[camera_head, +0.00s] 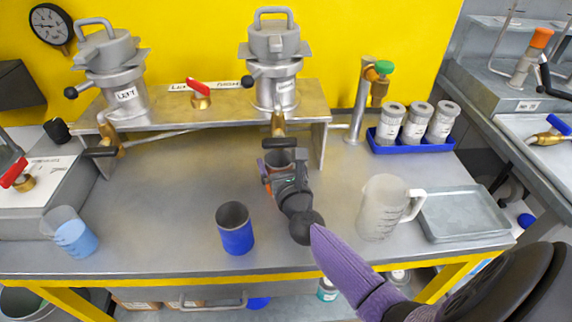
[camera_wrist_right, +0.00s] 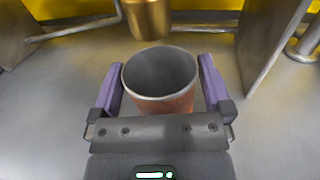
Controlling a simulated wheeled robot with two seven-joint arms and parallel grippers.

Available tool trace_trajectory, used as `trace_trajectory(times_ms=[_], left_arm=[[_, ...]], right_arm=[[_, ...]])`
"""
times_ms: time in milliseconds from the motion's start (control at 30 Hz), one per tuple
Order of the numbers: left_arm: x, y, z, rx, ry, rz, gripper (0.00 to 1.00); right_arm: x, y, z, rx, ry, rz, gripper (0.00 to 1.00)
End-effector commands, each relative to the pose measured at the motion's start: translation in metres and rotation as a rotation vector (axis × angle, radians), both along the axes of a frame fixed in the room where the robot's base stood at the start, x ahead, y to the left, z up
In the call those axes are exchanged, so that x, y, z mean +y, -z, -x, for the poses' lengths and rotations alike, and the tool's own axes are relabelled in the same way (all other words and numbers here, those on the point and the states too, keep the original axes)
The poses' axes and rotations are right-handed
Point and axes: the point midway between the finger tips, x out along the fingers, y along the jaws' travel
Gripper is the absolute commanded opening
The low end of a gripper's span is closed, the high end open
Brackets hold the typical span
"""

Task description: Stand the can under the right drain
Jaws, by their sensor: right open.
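A grey metal can (camera_head: 279,157) with an orange-red band stands on the bench at the right drain (camera_head: 278,124), a brass valve with a black handle. The can also shows in the right wrist view (camera_wrist_right: 160,84), upright, with the brass outlet (camera_wrist_right: 150,18) just above and beyond its rim. My right gripper (camera_head: 281,166) is open, with its purple fingers on either side of the can; in the wrist view a small gap seems to show at the fingers. The gripper hides much of the can in the head view. My left gripper is not in view.
A blue-banded can (camera_head: 236,232) stands in front, to the left. A clear jug (camera_head: 382,208) and a grey tray (camera_head: 463,214) are to the right. A blue tray (camera_head: 424,146) holds jars. The shelf (camera_head: 215,116) and its legs frame the drain. The bench's left middle is clear.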

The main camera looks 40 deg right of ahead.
Motion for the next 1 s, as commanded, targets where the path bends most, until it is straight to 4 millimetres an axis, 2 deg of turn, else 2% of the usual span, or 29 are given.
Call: trace_trajectory(times_ms=[200, 400, 500, 633, 1000], left_arm=[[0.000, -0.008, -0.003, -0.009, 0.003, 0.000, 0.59], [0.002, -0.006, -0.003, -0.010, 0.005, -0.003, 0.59], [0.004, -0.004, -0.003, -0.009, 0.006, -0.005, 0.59], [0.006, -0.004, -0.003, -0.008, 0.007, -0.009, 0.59], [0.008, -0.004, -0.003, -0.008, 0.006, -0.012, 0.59]], right_arm=[[0.015, 0.000, 0.046, 0.004, 0.001, -0.003, 1.00], [0.029, 0.002, 0.091, 0.005, 0.001, -0.002, 1.00], [0.034, 0.002, 0.104, 0.003, 0.001, -0.001, 1.00], [0.036, 0.001, 0.110, 0.002, 0.001, -0.001, 1.00], [0.036, 0.001, 0.110, 0.001, 0.001, 0.000, 1.00]])
